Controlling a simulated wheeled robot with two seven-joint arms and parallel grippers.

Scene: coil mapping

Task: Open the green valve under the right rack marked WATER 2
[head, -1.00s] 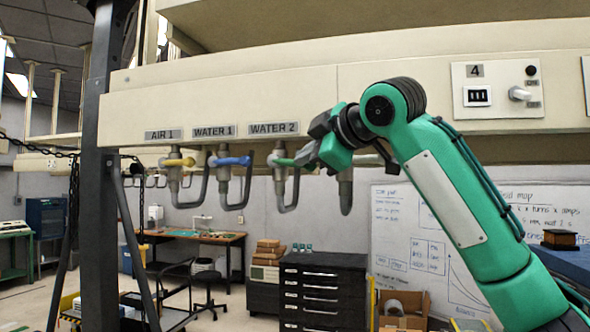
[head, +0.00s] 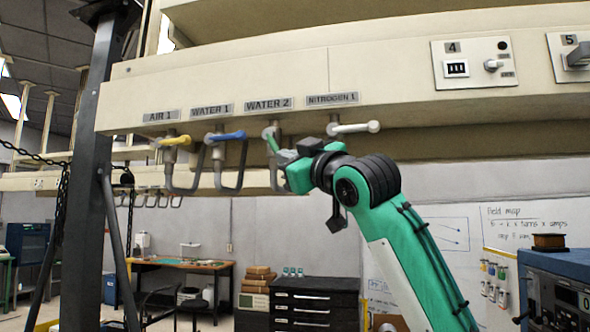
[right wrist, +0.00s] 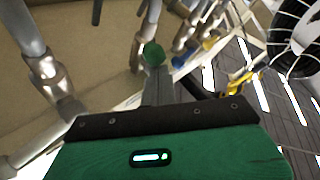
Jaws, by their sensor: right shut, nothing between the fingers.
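The green valve handle (head: 272,141) hangs on its pipe under the WATER 2 label (head: 268,104). It slants downward, unlike the level handles beside it, and its lower end is partly hidden by my gripper. My right gripper (head: 284,157) is shut and empty, close against the handle's lower end. In the right wrist view a green handle end (right wrist: 153,54) shows just at the tip of my grey fingers (right wrist: 157,88); I cannot tell whether they touch. My left gripper is not in view.
The blue WATER 1 handle (head: 225,136) and yellow AIR 1 handle (head: 174,140) are to the left. The white NITROGEN 1 handle (head: 354,127) is close on the right, above my wrist. The rack beam (head: 220,75) overhangs the valves. A dark post (head: 92,170) stands left.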

